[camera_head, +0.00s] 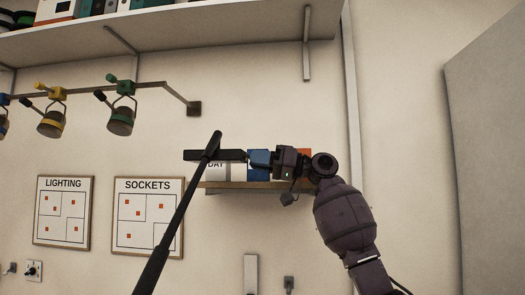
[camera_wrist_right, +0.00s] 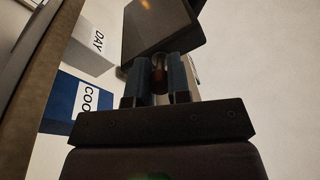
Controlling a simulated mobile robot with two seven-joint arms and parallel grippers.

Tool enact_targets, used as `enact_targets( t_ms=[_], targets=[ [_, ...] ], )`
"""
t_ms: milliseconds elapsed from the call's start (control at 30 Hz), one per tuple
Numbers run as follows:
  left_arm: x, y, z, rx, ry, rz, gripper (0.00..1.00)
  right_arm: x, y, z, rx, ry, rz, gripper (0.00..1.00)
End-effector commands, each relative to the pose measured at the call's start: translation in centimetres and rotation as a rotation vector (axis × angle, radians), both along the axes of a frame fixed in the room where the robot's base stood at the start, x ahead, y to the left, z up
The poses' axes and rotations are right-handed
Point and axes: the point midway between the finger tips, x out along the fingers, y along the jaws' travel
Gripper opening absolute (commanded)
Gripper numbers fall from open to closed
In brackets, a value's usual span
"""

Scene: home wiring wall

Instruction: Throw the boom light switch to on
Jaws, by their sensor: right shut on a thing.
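A long black pole (camera_head: 178,222) rises from the bottom left and ends at a dark flat head (camera_head: 228,155); this looks like the boom light. In the right wrist view the head (camera_wrist_right: 155,30) is a dark panel with a faint warm spot. My right gripper (camera_head: 254,160) is at the right end of the head. In the wrist view its blue-padded fingers (camera_wrist_right: 160,80) are shut on a small reddish-brown piece (camera_wrist_right: 160,72), partly hidden between them. I cannot tell the switch's position. My left gripper is out of view.
A small wall shelf (camera_head: 225,186) behind my right gripper bears a white DAY box (camera_wrist_right: 93,38), a blue box (camera_wrist_right: 62,102) and an orange one (camera_head: 304,153). Lamps (camera_head: 121,120) hang from a rail at left, above the LIGHTING (camera_head: 63,210) and SOCKETS (camera_head: 148,216) boards. A large shelf is overhead.

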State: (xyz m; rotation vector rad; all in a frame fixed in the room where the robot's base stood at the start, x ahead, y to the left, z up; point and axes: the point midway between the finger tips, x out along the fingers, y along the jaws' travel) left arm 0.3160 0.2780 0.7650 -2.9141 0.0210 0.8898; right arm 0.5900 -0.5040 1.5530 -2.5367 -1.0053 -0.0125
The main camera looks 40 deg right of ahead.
Motion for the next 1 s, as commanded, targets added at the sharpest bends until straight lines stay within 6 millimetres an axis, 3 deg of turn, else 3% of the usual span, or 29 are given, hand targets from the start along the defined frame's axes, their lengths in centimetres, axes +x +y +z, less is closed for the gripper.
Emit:
enact_targets(
  t_ms=[33, 433, 567, 1000],
  targets=[
    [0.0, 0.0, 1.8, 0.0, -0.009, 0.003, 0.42, -0.4, 0.0, 1.2, -0.021, 0.023, 0.0, 0.0],
    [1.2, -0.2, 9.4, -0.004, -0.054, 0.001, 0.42, -0.1, -0.1, 1.8, -0.206, 0.258, 0.001, 0.0],
    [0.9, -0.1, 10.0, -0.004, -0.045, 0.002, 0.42, -0.1, -0.1, 2.0, -0.265, 0.329, 0.0, 0.0],
    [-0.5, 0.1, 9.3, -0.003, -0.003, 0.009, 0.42, 0.0, 0.1, 2.7, -0.43, 0.534, -0.001, 0.0]
  ],
)
